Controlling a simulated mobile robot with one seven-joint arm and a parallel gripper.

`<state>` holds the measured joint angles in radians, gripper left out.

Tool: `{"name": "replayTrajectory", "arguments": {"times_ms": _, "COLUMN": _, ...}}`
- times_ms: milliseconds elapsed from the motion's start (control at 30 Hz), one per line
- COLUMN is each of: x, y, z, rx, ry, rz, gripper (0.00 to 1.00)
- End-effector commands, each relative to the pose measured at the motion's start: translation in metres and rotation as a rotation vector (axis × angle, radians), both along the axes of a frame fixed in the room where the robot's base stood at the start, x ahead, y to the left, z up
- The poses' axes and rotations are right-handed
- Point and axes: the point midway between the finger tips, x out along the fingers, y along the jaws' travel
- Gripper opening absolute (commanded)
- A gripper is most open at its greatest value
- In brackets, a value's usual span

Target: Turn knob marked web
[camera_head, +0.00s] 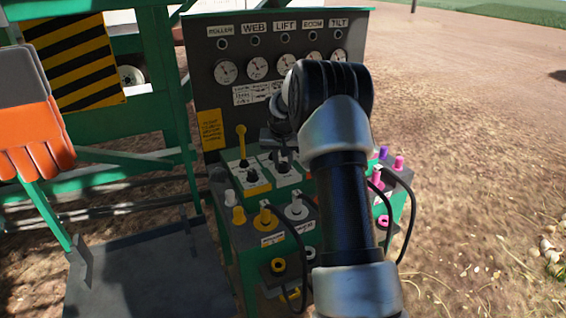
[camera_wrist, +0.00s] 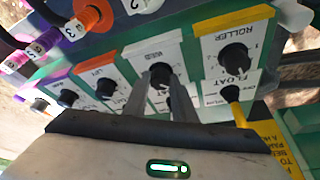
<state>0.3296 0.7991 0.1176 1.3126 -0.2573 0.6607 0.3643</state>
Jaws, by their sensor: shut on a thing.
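The web knob (camera_wrist: 160,72) is a black knob on a white plate with a pale top strip, and its label seems to read WEB. In the wrist view my gripper (camera_wrist: 159,79) has one finger on each side of this knob and is shut on it. The knob's turned angle is hard to read. In the head view my gripper (camera_head: 280,141) is at the control box, and my arm and wrist hide much of the knob row.
The roller knob (camera_wrist: 235,57) is beside the web knob, with a yellow-handled lever (camera_head: 241,142) near it. An orange-marked knob (camera_wrist: 105,86) is on the other side. An upright gauge panel (camera_head: 215,50) stands behind. Hose fittings and black cables (camera_head: 298,240) crowd the front.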

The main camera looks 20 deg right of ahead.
Motion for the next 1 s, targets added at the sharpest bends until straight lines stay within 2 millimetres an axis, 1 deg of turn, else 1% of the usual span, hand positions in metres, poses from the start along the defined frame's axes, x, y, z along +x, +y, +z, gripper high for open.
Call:
{"name": "replayTrajectory", "arguments": {"times_ms": 200, "x": -0.0009, "y": -0.0017, "z": 0.001, "rx": 0.003, "ry": 0.001, "rz": 0.174, "gripper": 0.02}}
{"name": "replayTrajectory", "arguments": {"times_ms": 300, "x": -0.0009, "y": -0.0018, "z": 0.0004, "rx": 0.002, "ry": 0.0, "rz": 0.216, "gripper": 0.02}}
{"name": "replayTrajectory", "arguments": {"times_ms": 600, "x": -0.0006, "y": -0.0009, "z": 0.0, "rx": 0.001, "ry": 0.0, "rz": 0.229, "gripper": 0.02}}
{"name": "replayTrajectory", "arguments": {"times_ms": 633, "x": -0.0006, "y": -0.0009, "z": -0.0001, "rx": 0.001, "ry": 0.0, "rz": 0.228, "gripper": 0.27}}
{"name": "replayTrajectory", "arguments": {"times_ms": 700, "x": -0.0006, "y": -0.0009, "z": -0.0001, "rx": 0.0, "ry": 0.0, "rz": 0.227, "gripper": 0.39}}
{"name": "replayTrajectory", "arguments": {"times_ms": 733, "x": -0.0006, "y": -0.0009, "z": 0.0, "rx": 0.0, "ry": 0.0, "rz": 0.227, "gripper": 0.43}}
{"name": "replayTrajectory", "arguments": {"times_ms": 1000, "x": -0.0007, "y": -0.0011, "z": 0.0005, "rx": 0.0, "ry": 0.0, "rz": 0.226, "gripper": 0.43}}
